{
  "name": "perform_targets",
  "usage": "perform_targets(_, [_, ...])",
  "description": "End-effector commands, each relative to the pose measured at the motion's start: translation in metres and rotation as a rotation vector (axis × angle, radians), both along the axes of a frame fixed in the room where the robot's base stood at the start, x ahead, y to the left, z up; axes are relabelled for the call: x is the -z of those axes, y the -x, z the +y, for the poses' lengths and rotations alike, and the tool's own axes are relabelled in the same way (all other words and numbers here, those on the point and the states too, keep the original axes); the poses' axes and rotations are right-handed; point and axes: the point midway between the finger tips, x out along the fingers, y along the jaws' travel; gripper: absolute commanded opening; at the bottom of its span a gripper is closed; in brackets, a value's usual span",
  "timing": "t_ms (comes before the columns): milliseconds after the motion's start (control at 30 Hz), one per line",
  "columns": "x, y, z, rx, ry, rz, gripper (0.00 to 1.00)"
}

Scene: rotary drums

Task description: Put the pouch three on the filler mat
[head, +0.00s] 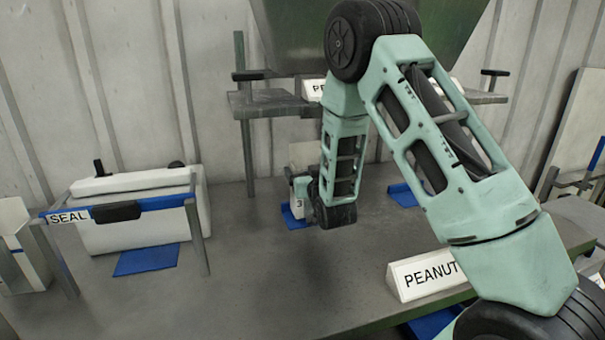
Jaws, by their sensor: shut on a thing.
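Pouch three (299,203), pale with a "3" on its label, is upright at the middle of the worktop, partly hidden by my arm. My gripper (306,207) is shut on it; the fingertips are small and partly hidden. A blue mat (293,218) shows directly below the pouch, under the green hopper. Whether the pouch touches this mat or hangs just above it is unclear. Another blue mat (403,195) lies to the right, behind my arm. No readable label tells which one is the filler mat.
The green hopper (275,35) and its grey shelf (265,104) overhang the pouch area. At left stands a white sealer (140,225) with a SEAL bar and a blue mat (147,259). The front middle worktop is clear.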

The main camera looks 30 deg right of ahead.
Motion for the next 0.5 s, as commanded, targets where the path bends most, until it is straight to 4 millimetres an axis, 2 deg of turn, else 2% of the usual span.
perform_targets(67, [0.0101, 0.0058, 0.0012, 0.000, 0.000, 0.001, 0.46])
perform_targets(500, [0.0140, 0.0072, 0.0014, 0.000, 0.001, -0.002, 0.46])
